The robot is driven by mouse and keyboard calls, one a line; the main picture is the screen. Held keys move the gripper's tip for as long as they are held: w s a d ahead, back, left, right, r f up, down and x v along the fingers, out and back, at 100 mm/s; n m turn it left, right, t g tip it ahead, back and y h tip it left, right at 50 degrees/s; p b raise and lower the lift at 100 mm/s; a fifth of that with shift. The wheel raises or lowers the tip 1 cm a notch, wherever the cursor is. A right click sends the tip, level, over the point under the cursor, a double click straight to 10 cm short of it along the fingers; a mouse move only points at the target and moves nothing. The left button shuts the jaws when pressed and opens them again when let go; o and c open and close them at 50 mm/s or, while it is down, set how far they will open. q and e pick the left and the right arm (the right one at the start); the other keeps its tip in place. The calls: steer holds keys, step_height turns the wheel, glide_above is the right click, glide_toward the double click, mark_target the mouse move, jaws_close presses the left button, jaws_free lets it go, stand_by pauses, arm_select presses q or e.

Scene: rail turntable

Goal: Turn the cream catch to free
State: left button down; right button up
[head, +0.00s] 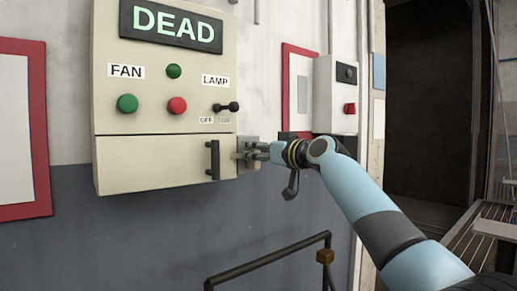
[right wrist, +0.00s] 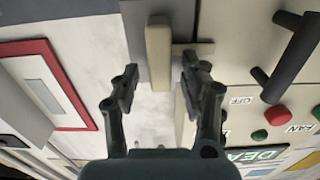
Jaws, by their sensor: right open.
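The cream catch (right wrist: 158,45) shows in the right wrist view as a narrow upright bar in front of a grey plate (right wrist: 133,40). My right gripper (right wrist: 158,84) is open, with one finger on each side of the catch's lower end in that picture. I see a gap on both sides; whether the fingertips are at the catch's depth I cannot tell. In the head view the right gripper (head: 252,151) is at the right edge of the cream control box (head: 130,165), by a small grey plate. There the gripper largely hides the catch. My left gripper is not in view.
The box has a black door handle (head: 213,160) just left of the gripper, a lamp switch (head: 226,107), buttons and a lit DEAD sign (head: 172,25). A grey box with a red button (head: 349,108) is to the right. A black rail (head: 270,257) stands below.

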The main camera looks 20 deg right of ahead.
steer(key=shift+w, duration=0.1)
jaws_close()
stand_by(0.5)
steer(key=shift+w+d+f+m+p, duration=0.1)
steer(key=shift+d+f+m+p, duration=0.2)
steer(key=shift+m+p, duration=1.7)
steer(key=shift+w+d+f+m+b, duration=0.1)
steer(key=shift+d+f+m, duration=0.2)
steer(key=shift+m, duration=3.65)
steer(key=shift+w+d+f+m+p, duration=0.2)
steer(key=shift+m+p, duration=0.85)
steer(key=shift+m, duration=1.9)
steer(key=shift+s+f, duration=0.15)
